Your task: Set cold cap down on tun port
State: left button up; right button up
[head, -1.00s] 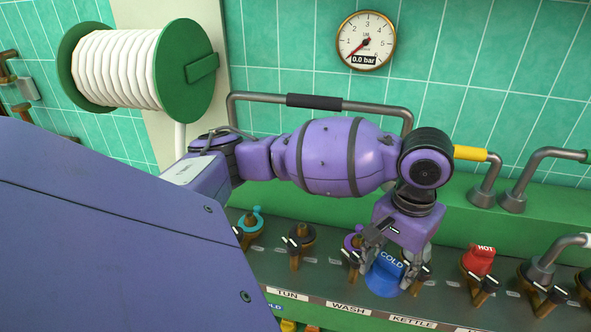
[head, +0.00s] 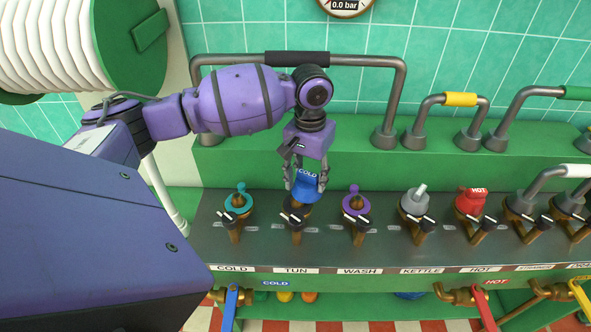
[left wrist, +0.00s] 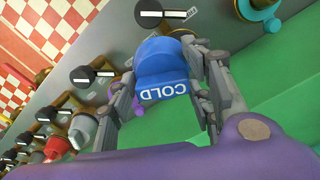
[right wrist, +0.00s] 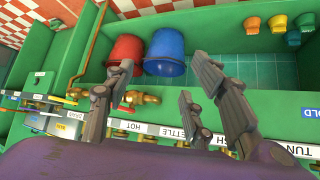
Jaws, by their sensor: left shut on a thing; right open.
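The blue cold cap (head: 305,191), marked COLD, is held between the fingers of my left gripper (head: 307,184). In the left wrist view the cap (left wrist: 160,62) sits between both fingers. In the head view the cap is at the tun port (head: 295,215), above the TUN label and overlapping the port's top. I cannot tell whether they touch; the cap hides part of the port. My right gripper (right wrist: 163,75) is open and empty in the right wrist view, and out of the head view.
A port with a teal cap (head: 240,200) stands left of the tun port, and one with a purple cap (head: 355,204) stands right. A grey cap (head: 415,203) and a red cap (head: 472,202) are further right. A pipe handle (head: 297,58) rises behind. Buckets (right wrist: 165,52) stand below.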

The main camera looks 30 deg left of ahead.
aim_at(298, 185)
pick_arm(q)
jog(key=a, duration=0.1)
jog(key=w+a+f, duration=0.1)
jog(key=a, duration=0.1)
jog(key=shift+w+a+f, duration=0.15)
jog(key=shift+a+f, duration=0.1)
jog(key=shift+a, duration=0.05)
jog(key=shift+w+a+f, duration=0.1)
jog(key=shift+a+f, duration=0.05)
jog(key=shift+f, duration=0.1)
notch_tip(298, 185, down, 4)
jog(key=shift+r+b, duration=0.25)
jog(key=shift+b, duration=0.95)
jog(key=shift+f, duration=0.25)
jog(key=shift+r, duration=0.25)
pick_arm(e)
jog(key=shift+s+d+f, duration=0.15)
jog(key=shift+d+f, duration=0.05)
jog(key=shift+f, duration=0.35)
jog(key=shift+s+d+f, duration=0.15)
jog(key=shift+d+f, duration=0.05)
jog(key=shift+f, duration=0.35)
jog(key=shift+s, duration=0.15)
pick_arm(q)
jog(key=shift+f, duration=0.25)
pick_arm(e)
jog(key=shift+d+r, duration=0.2)
